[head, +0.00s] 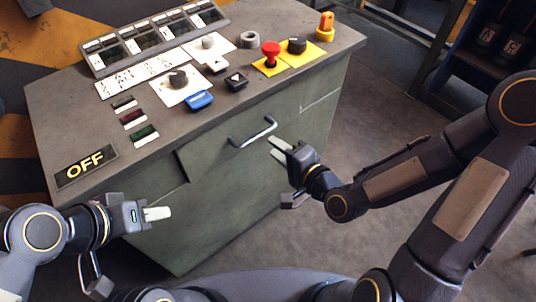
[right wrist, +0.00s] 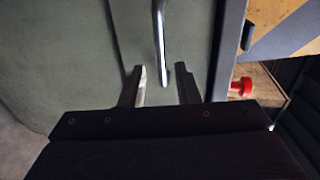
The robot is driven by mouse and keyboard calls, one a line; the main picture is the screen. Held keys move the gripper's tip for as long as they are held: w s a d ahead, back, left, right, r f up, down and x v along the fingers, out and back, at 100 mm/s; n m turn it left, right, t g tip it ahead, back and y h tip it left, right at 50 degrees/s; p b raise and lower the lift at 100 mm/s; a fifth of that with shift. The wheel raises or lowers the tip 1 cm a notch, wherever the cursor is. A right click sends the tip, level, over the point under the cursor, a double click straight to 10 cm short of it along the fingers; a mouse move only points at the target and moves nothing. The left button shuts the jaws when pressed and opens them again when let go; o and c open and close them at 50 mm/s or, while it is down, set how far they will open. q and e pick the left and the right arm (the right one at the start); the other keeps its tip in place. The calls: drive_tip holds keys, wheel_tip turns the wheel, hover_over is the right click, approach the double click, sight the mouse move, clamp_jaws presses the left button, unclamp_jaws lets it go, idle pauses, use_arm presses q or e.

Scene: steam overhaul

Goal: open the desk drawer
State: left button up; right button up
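The desk (head: 245,178) is a grey-green console with a sloped top. Its drawer front (head: 215,150) is on the near face and looks closed or nearly so. The drawer handle (head: 254,132) is a metal bar; it also shows in the right wrist view (right wrist: 159,40). My right gripper (head: 279,149) is open just in front of the handle's right part. In the right wrist view its fingers (right wrist: 161,84) are spread, with the handle's end between or just beyond their tips. I cannot tell whether they touch. My left gripper (head: 158,214) is left of the desk front, away from the handle; its opening is unclear.
The desk top carries a red mushroom button (head: 270,52), a blue block (head: 199,99), several knobs and an OFF sign (head: 86,166). A dark shelf (head: 490,45) stands at the back right. The floor right of the desk is clear.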

sight(261, 136)
drive_tip(key=x, duration=0.7)
drive_tip(key=shift+w+a, duration=0.2)
drive_tip(key=shift+w, duration=0.15)
drive_tip(key=shift+c, duration=0.4)
clamp_jaws()
